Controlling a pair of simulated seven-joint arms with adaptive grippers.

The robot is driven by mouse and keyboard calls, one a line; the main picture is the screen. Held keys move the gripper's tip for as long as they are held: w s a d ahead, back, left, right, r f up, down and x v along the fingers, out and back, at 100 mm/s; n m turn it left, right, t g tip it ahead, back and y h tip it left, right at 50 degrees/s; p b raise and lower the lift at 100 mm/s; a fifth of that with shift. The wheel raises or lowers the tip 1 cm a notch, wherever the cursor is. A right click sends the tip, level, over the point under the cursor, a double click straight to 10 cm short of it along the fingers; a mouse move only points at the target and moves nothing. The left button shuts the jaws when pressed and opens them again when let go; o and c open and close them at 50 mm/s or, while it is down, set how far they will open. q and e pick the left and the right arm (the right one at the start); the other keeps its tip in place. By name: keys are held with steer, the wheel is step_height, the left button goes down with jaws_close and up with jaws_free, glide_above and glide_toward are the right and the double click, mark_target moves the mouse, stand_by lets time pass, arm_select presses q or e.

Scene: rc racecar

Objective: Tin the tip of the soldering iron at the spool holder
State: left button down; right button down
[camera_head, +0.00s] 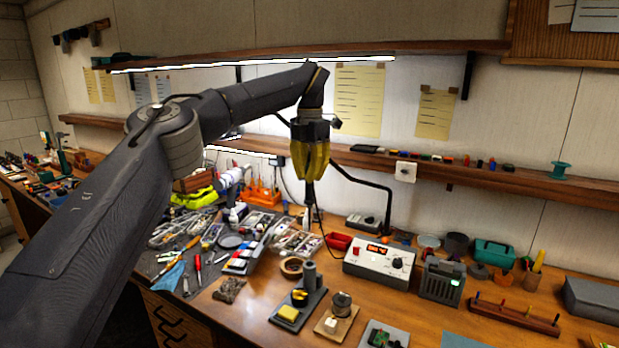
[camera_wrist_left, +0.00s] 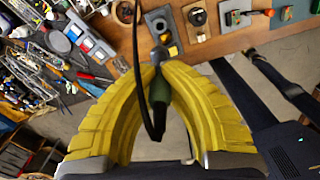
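My left gripper (camera_head: 312,178) has yellow fingers pointing down above the bench. In the left wrist view its fingertips (camera_wrist_left: 156,66) close around the soldering iron, whose green handle (camera_wrist_left: 159,92) shows between the fingers. The iron (camera_head: 309,196) hangs roughly upright, tip down; the tip is not clearly visible. The spool holder (camera_head: 330,325), a small wooden base with a solder spool (camera_head: 341,303), stands at the front of the bench, below and right of the gripper. The spool also shows in the left wrist view (camera_wrist_left: 198,16). My right gripper is not visible.
The iron stand (camera_head: 309,272) with a yellow sponge (camera_head: 288,313) is left of the spool holder. A white soldering station (camera_head: 379,264) stands behind. The iron's black cable (camera_wrist_left: 137,70) loops beside the gripper. Tools and trays crowd the left; bench front right is clearer.

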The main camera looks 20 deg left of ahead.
mark_target(307, 200)
arm_select(q)
steer(key=shift+h, duration=0.3)
steer(key=f, duration=0.4)
steer(key=shift+s+a+f, duration=0.2)
steer(key=shift+a+f, duration=0.05)
steer(key=shift+a, duration=0.1)
steer(key=s+d+f+h, duration=0.2)
steer(key=s+d+f, duration=0.4)
steer(key=s+f, duration=0.5)
steer(key=shift+s+d+f+g, duration=0.25)
steer(key=shift+d+f+g, duration=0.05)
steer(key=shift+a+x, duration=0.25)
steer(key=shift+x, duration=0.9)
stand_by(4.4)
